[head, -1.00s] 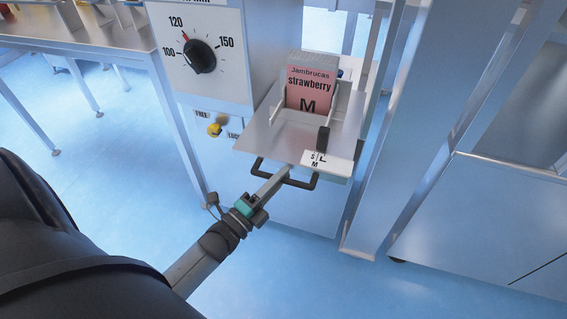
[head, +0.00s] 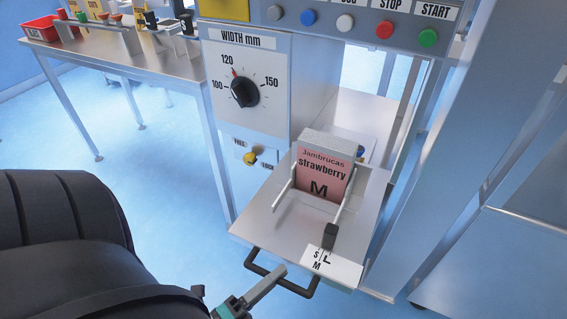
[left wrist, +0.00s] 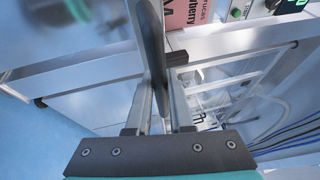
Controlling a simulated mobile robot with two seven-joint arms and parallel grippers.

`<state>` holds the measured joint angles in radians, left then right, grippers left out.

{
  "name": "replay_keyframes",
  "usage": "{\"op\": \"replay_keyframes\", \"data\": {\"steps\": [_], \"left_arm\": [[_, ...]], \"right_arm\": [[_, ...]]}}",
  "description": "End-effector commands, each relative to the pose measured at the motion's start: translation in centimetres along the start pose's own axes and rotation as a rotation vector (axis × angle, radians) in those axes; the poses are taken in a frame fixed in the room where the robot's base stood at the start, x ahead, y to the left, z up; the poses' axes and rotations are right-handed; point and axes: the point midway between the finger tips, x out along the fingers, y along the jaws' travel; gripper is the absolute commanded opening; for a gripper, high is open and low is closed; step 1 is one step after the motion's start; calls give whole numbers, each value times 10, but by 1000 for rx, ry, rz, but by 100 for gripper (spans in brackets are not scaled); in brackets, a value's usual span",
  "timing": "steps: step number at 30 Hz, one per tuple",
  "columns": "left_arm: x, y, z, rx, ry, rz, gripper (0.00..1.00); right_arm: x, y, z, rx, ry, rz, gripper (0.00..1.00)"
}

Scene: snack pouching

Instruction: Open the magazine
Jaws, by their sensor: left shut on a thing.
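The magazine (head: 262,207) is a metal tray pulled out from the machine front. It holds a stack of pink strawberry pouches (head: 325,172) marked M between thin guide rods. Its black U-shaped handle (head: 308,291) is at the front edge. My left gripper (head: 272,275) reaches up from below and is shut on the handle. In the left wrist view the handle (left wrist: 152,45) runs as a dark bar between the fingers, and part of a pink pouch (left wrist: 184,14) shows beyond. My right gripper is not in view.
A button panel (head: 345,22) is above. A side table (head: 130,62) with a red bin (head: 51,31) stands at the left. Machine posts are close on the right; floor is open at the left.

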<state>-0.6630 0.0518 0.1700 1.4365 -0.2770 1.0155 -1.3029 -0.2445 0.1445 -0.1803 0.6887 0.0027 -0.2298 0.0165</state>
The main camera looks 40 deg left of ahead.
Motion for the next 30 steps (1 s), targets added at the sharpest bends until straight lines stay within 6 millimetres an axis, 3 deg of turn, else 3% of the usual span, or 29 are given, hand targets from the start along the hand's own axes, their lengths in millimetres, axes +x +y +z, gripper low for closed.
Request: {"op": "replay_keyframes", "data": {"steps": [8, 21, 22, 30], "left_arm": [[-16, -3, -6, 0, 0, 0, 0], [-18, -3, -7, 0, 0, 1, 0], [-18, -3, -7, 0, 0, 1, 22], [-18, -3, -7, 0, 0, 0, 50]], "right_arm": [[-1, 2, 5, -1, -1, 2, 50], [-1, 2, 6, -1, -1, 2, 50], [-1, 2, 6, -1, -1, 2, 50], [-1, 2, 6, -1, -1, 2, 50]]}}
